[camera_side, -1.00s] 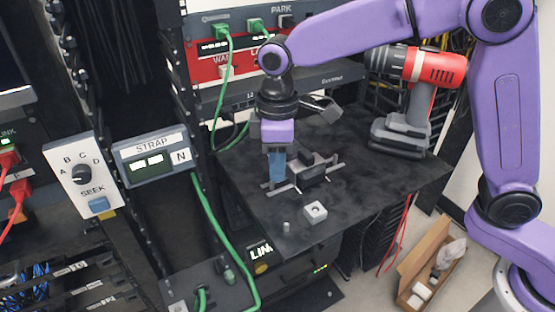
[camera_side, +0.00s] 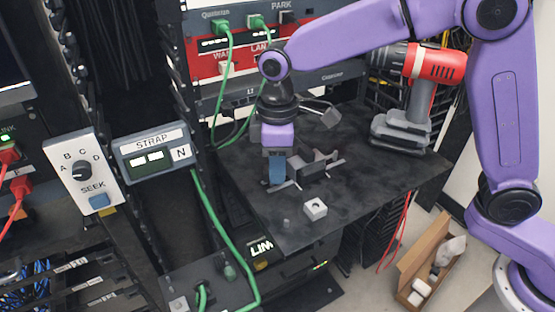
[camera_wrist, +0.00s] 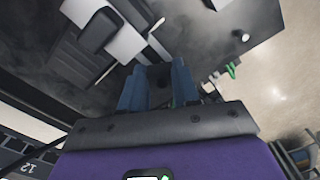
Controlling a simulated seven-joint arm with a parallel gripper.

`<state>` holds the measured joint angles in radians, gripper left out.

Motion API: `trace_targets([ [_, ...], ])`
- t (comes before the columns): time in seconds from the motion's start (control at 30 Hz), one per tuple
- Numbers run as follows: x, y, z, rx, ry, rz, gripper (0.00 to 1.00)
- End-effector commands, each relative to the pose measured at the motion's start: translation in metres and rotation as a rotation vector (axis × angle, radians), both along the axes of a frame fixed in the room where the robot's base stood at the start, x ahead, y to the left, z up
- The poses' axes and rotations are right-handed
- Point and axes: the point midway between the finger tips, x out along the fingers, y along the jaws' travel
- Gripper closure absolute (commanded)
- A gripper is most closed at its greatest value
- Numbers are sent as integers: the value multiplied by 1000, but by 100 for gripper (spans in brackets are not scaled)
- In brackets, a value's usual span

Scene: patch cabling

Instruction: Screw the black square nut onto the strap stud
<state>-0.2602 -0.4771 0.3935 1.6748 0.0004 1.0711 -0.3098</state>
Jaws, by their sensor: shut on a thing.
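My gripper (camera_side: 277,183) points down over the black table, its blue fingers at the left end of a dark fixture with silver bars (camera_side: 313,168). In the wrist view my gripper (camera_wrist: 159,92) is shut on a dark piece, which appears to be the black square nut (camera_wrist: 160,78); its outline is hard to make out. In the side view the fingers hide it. A short grey post (camera_side: 286,224), apparently the strap stud, stands near the table's front edge, in front of my gripper and apart from it. I cannot tell its thread.
A pale square nut with a hole (camera_side: 316,208) lies right of the post. A red drill (camera_side: 408,95) stands at the table's back right. The STRAP box (camera_side: 155,153) and green cables (camera_side: 222,235) are at the left. The table's front right is clear.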

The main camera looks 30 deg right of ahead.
Motion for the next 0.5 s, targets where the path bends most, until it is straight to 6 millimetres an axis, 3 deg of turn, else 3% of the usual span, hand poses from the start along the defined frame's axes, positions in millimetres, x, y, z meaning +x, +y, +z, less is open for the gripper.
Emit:
trace_targets([
  [0.5, 0, 0, -11, 0, 0, 0, 98],
])
